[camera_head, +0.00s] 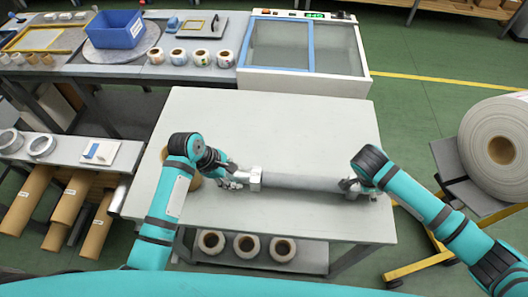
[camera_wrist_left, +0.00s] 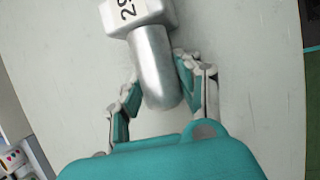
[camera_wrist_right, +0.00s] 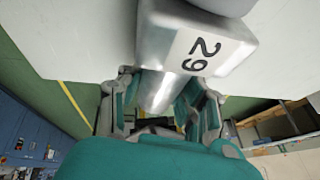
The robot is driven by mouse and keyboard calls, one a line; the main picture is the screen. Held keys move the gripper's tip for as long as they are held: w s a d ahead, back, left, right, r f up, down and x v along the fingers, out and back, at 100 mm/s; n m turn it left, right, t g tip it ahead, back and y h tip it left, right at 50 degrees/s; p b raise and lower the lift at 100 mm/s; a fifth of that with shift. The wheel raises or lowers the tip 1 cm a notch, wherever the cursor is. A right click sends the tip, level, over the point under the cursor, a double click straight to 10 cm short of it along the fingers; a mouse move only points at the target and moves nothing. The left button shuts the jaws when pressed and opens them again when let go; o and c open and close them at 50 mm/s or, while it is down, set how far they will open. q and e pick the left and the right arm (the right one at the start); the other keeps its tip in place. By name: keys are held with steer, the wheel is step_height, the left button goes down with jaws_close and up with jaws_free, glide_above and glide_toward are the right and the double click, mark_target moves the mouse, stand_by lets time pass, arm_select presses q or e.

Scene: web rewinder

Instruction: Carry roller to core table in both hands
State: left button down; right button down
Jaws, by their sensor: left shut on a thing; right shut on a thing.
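The roller (camera_head: 300,181) is a long grey cylinder with silver end blocks, lying level across the picture over the pale table (camera_head: 270,125). I cannot tell whether it touches the top. My left gripper (camera_head: 233,178) is shut on its left end; the left wrist view shows the silver shaft end (camera_wrist_left: 155,65) between the fingers (camera_wrist_left: 160,95). My right gripper (camera_head: 352,187) is shut on its right end. In the right wrist view the fingers (camera_wrist_right: 160,100) flank the other shaft end (camera_wrist_right: 162,90), below a block labelled 29 (camera_wrist_right: 200,52).
A round brown piece (camera_head: 194,181) is partly hidden behind my left arm. Several white rolls (camera_head: 247,245) sit on the shelf below. A glass-topped machine (camera_head: 300,50) adjoins the far edge. A large roll (camera_head: 495,145) on a yellow-framed stand is at right. Brown tubes (camera_head: 70,200) lie left.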

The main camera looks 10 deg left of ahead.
arm_select(q)
steer(key=shift+f+b, duration=0.5)
steer(key=shift+f, duration=0.1)
arm_select(e)
steer(key=shift+f, duration=0.65)
arm_select(q)
steer(key=c, duration=1.1)
jaws_free()
steer(key=shift+s, duration=0.3)
arm_select(e)
steer(key=c, duration=1.1)
jaws_free()
steer(key=shift+s, duration=0.35)
steer(key=shift+c, duration=0.2)
arm_select(q)
steer(key=shift+o, duration=1)
steer(key=shift+w+f, duration=0.1)
arm_select(e)
steer(key=shift+o, duration=1.1)
steer(key=shift+w, duration=0.1)
arm_select(q)
steer(key=shift+w+f, duration=0.1)
arm_select(e)
steer(key=shift+w+f, duration=0.15)
